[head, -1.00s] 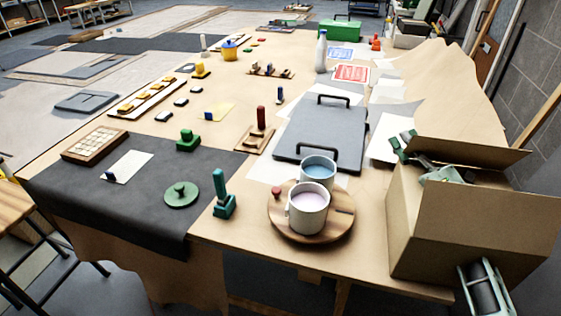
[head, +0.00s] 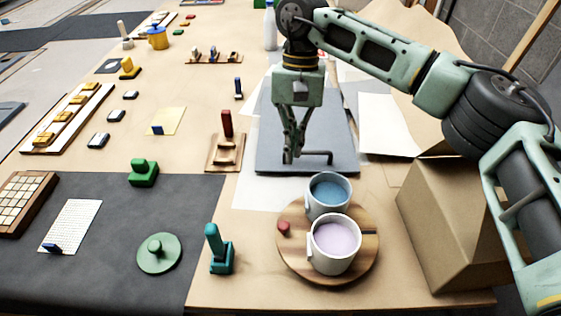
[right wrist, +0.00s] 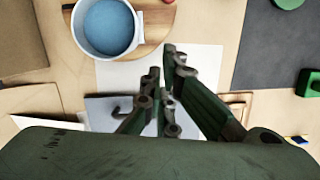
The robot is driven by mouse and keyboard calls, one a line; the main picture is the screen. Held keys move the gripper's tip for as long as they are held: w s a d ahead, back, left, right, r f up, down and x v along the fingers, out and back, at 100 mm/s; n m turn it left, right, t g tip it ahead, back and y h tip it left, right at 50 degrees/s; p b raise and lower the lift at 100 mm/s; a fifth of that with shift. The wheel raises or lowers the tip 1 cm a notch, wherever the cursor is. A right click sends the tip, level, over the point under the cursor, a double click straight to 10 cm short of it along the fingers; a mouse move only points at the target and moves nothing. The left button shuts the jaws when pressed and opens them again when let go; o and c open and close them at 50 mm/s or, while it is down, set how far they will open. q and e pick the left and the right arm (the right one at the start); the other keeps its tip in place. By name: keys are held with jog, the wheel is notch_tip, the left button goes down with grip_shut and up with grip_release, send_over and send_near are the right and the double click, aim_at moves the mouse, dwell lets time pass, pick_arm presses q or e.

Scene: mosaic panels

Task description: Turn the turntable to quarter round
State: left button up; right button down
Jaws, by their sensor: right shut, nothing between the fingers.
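The turntable (head: 368,262) is a round wooden disc near the front edge of the table. On it stand a mug with blue contents (head: 329,192) and a white mug with pale lilac contents (head: 336,240). A small red knob (head: 284,228) sits at its left rim. My right gripper (head: 291,157) is shut and empty, pointing down over the grey board behind the turntable, apart from it. In the right wrist view, the closed fingers (right wrist: 163,64) are below part of the turntable (right wrist: 155,27) and the blue mug (right wrist: 106,27). My left gripper is not in view.
A teal upright handle (head: 219,255) stands left of the turntable. A cardboard box (head: 450,225) is close on the right, under my right arm. The grey board (head: 265,140) with a black handle lies behind. A green round lid (head: 159,254) lies on the dark mat (head: 100,290).

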aim_at(288, 214)
jog(key=p+x, duration=0.2)
jog(key=x, duration=0.6)
jog(key=shift+s+d+f, duration=0.1)
jog(key=shift+s+f, duration=0.15)
jog(key=s, duration=0.1)
jog(key=s+p, duration=0.1)
jog(key=p, duration=0.1)
jog(key=shift+s+a+f, duration=0.25)
jog(key=shift+s+f, duration=0.1)
jog(key=shift+s, duration=0.05)
jog(key=shift+s+f, duration=0.15)
jog(key=shift+s, duration=0.4)
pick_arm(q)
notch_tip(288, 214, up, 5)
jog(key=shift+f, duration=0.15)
pick_arm(e)
jog(key=shift+a+f, duration=0.1)
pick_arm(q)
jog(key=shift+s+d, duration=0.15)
